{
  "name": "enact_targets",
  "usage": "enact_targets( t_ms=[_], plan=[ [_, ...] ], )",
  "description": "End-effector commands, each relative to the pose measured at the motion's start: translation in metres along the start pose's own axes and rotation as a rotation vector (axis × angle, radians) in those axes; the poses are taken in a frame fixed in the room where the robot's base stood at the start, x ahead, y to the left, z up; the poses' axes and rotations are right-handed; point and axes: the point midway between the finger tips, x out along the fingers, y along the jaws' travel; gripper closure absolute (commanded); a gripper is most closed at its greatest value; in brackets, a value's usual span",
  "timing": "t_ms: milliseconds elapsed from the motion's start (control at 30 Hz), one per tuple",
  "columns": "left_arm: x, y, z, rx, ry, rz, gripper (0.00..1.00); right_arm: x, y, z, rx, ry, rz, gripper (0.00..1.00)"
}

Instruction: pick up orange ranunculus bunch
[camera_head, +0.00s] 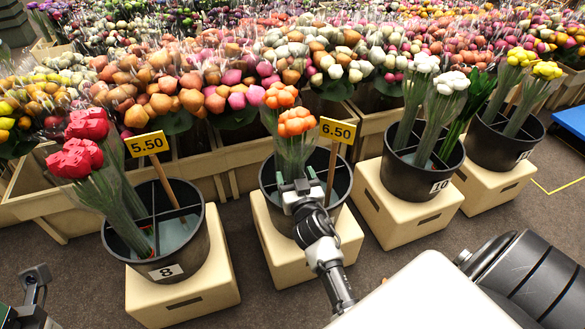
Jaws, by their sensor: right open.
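Two orange ranunculus bunches, a front one (296,123) and a back one (280,96), stand upright in a black divided bucket (341,187) in the middle. Their clear-wrapped stems go down into it. My right gripper (295,186) is open at the bucket, low at the front bunch's stems. Whether its fingers are around the stems or only in front of them, I cannot tell. The gripper hides the lower stems and part of the bucket's front. Part of my left arm (32,290) shows at the lower left corner; its jaw state is unclear.
A yellow 6.50 sign (338,130) on a stick stands close right of the bunches. A bucket with red bunches (78,145) and a 5.50 sign (147,144) is left. Buckets with white (451,82) and yellow flowers (547,70) stand right. Flower-filled crates line the back.

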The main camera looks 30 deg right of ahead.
Motion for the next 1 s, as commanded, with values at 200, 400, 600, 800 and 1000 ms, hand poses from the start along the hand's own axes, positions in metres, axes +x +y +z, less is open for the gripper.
enact_targets(
  t_ms=[200,400,600,800,1000],
  plan=[
    [0.0003,0.0,-0.0001,0.0,0.002,0.0,0.6,-0.0011,-0.0008,0.0,0.0,0.0,0.001,0.28],
    [-0.0002,0.0001,-0.0006,0.0,0.0,0.001,0.6,-0.001,-0.0006,-0.0001,0.0,0.0,0.001,0.45],
    [-0.0003,0.0,-0.0007,0.0,0.0,0.002,0.6,-0.0009,-0.0005,-0.0001,0.0,0.0,0.001,0.76],
    [-0.0003,0.0,-0.0007,0.0,0.0,0.002,0.6,-0.0006,-0.0006,-0.0011,-0.001,0.002,0.0,0.9],
    [0.0014,-0.0001,-0.001,0.0,0.001,0.002,0.6,-0.0006,-0.0005,-0.0034,-0.001,0.003,0.001,0.9]
  ],
)
